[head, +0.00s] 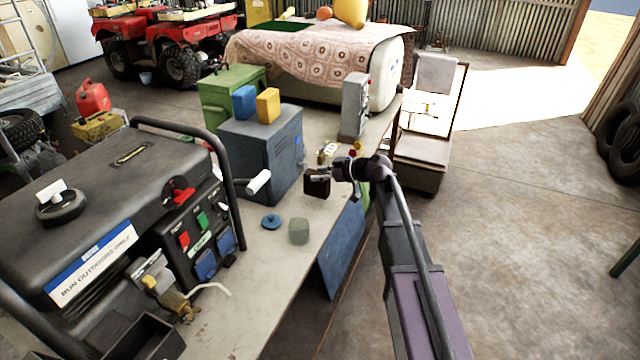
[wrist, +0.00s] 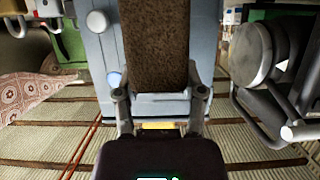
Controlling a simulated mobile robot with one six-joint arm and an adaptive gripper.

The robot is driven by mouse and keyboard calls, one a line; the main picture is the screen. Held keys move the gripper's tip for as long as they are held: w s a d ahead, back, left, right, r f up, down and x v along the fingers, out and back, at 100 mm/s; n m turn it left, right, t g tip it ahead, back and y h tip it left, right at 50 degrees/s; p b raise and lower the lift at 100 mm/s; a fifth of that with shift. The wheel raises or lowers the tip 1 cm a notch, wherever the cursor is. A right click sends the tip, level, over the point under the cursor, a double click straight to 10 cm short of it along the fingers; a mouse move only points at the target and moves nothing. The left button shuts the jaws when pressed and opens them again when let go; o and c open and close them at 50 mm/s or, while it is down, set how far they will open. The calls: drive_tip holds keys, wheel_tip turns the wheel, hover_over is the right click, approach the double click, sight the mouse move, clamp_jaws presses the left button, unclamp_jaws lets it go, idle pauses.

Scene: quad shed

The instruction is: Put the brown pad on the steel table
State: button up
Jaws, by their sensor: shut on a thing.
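The brown pad (head: 316,184) is a small dark brown block, held by my gripper (head: 328,178) near the right edge of a long grey worktop. In the wrist view the pad (wrist: 155,45) shows as a rough brown slab between the two fingers of my gripper (wrist: 160,95), which is shut on it. The long grey worktop (head: 250,318), which I take for the steel table, runs from the front to the back. The pad appears over the worktop, in front of the blue-grey metal box (head: 262,160); I cannot tell whether it touches the top.
A black generator (head: 100,190) fills the worktop's left front. A blue round lid (head: 271,221) and a grey-green block (head: 299,231) lie near the pad. A grey upright machine (head: 354,105) stands behind. Bare worktop shows at the front. Open floor (head: 520,220) lies to the right.

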drive_tip(key=shift+f+b, duration=1)
drive_tip(key=shift+f, duration=0.3)
drive_tip(key=shift+f, duration=0.15)
drive_tip(key=o, duration=1)
drive_tip(key=shift+r, duration=0.25)
drive_tip(key=shift+s+d+r, duration=0.1)
drive_tip(key=shift+d, duration=0.1)
drive_tip(key=p+v, duration=0.4)
drive_tip(key=v, duration=0.7)
drive_tip(key=shift+s+d+p, duration=0.15)
drive_tip(key=shift+d+p, duration=0.1)
drive_tip(key=shift+p, duration=0.05)
